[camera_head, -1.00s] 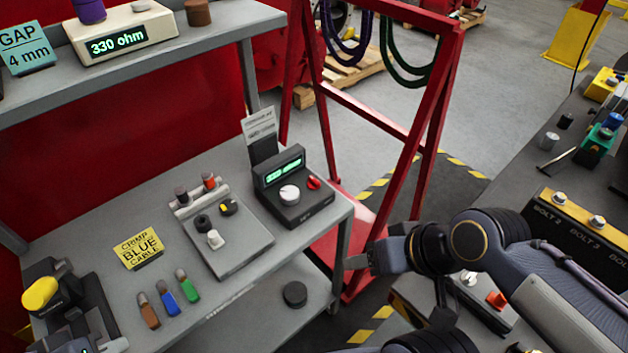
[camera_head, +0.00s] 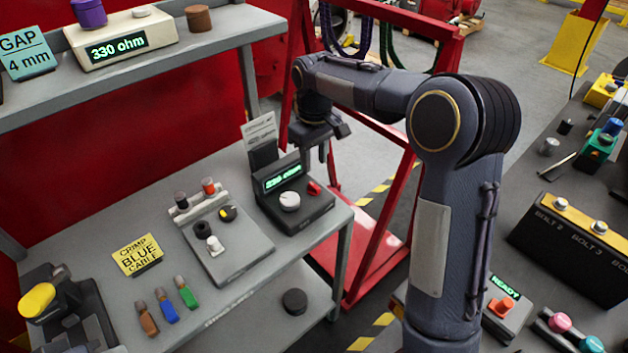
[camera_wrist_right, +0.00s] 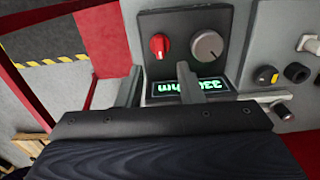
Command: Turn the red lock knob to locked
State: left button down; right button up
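The red lock knob (camera_head: 314,188) is on the right of a dark meter box (camera_head: 296,215) on the grey bench. In the right wrist view the red knob (camera_wrist_right: 159,45) shows its pointer line, beside a grey dial (camera_wrist_right: 207,46). The box's lit display (camera_wrist_right: 180,86) lies partly behind a finger. My right gripper (camera_head: 320,150) hangs above and just behind the box. In the right wrist view its two fingers (camera_wrist_right: 160,84) are apart, with nothing between them, and the knob lies beyond the tips, not touched. My left gripper is out of view.
A grey panel with small knobs (camera_head: 240,255) lies left of the box. A sign holder (camera_head: 262,140) stands behind the box, close to my right gripper. A red frame (camera_head: 385,205) stands right of the bench. A shelf (camera_head: 170,70) overhangs the bench's back.

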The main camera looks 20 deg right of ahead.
aim_at(314, 186)
notch_tip(314, 186, down, 8)
jog(key=shift+w, duration=0.1)
dwell(0.4)
grip_shut()
